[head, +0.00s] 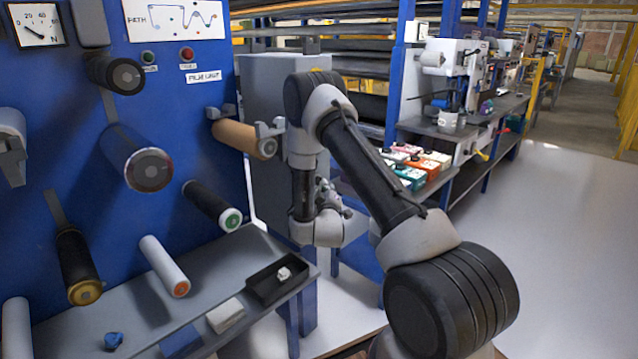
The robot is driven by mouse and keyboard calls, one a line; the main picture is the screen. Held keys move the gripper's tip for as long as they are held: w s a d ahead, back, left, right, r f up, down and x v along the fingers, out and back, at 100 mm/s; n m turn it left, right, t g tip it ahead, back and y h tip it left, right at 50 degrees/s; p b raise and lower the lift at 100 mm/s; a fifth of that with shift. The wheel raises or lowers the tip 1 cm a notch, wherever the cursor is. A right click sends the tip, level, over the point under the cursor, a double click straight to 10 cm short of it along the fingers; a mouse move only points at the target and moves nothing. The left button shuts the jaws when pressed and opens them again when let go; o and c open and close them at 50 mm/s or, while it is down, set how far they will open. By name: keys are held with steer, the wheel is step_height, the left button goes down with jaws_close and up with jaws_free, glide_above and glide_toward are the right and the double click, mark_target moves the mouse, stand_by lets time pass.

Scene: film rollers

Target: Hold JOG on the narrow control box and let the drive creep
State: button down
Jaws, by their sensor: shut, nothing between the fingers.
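My gripper (330,192) is small and partly hidden behind my own wrist, in front of the grey cabinet and the shelf area. It is shut and I see nothing held in it. I cannot make out a narrow control box or a JOG label. The blue film unit panel (100,190) at left carries a green button (149,57) and a red button (187,54) above its FILM UNIT label (203,77). My gripper is well to the right of these buttons. A tall grey cabinet (262,80) stands beside the panel, partly covered by my arm.
Several rollers stick out of the panel, including a tan one (238,135) and a white one (163,262). A grey shelf (195,290) below holds a black tray (262,292) and a blue lump (113,340). A workbench (450,133) stands behind. Open floor lies at right.

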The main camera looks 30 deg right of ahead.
steer(key=shift+w+a, duration=0.15)
steer(key=shift+w, duration=0.3)
stand_by(1.6)
stand_by(1.9)
steer(key=shift+s+d, duration=0.3)
steer(key=shift+s, duration=0.55)
steer(key=shift+s+d, duration=0.3)
steer(key=shift+s, duration=0.5)
steer(key=shift+s+d, duration=0.25)
steer(key=shift+s, duration=0.55)
steer(key=shift+s+d, duration=0.3)
steer(key=shift+s, duration=0.5)
